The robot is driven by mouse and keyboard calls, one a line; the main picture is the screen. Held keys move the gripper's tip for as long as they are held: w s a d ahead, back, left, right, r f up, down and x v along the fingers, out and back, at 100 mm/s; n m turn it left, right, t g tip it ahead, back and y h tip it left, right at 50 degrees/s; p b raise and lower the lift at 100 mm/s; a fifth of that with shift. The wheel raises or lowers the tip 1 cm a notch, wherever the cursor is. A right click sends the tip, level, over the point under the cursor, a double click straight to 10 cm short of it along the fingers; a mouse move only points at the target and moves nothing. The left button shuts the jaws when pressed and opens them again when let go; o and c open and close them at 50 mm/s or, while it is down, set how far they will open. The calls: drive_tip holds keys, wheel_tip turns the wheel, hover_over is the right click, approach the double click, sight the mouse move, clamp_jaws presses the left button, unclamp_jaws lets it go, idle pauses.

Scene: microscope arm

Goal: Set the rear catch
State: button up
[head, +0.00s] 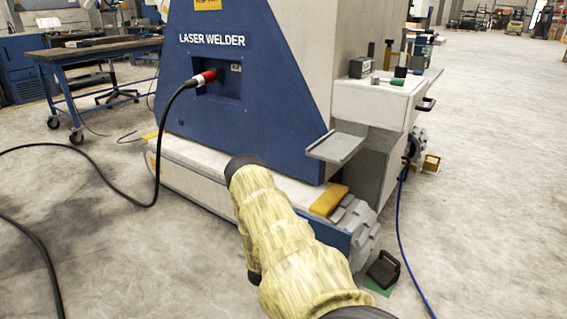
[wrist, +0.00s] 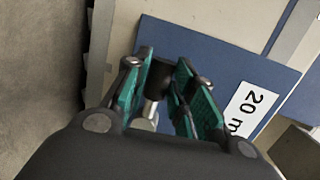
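In the wrist view my gripper (wrist: 164,58) is open, its two teal-padded fingers apart on either side of a dark knob (wrist: 161,77). A short silver stem (wrist: 148,110) shows below the knob, also between the fingers. The gap at the fingertips is narrow, and I cannot tell whether either pad touches the knob. I cannot tell whether this knob is the rear catch. Behind it is a blue panel (wrist: 202,45) with a white label reading "20 m" (wrist: 250,110), partly cut off by my gripper. In the head view my gripper is hidden.
The laser welder (head: 235,100) stands in front of me. A grey shelf (head: 338,147) and a white side box (head: 375,105) with small tools on top stick out on its right. A black cable (head: 110,190) and a blue hose (head: 404,240) lie on the floor. The right-hand floor is open.

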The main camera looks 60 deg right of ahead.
drive_tip(key=o, duration=0.3)
drive_tip(key=shift+f, duration=0.1)
drive_tip(key=a+r, duration=0.2)
drive_tip(key=a, duration=0.9)
drive_tip(key=shift+a+r, duration=0.15)
drive_tip(key=shift+a, duration=0.2)
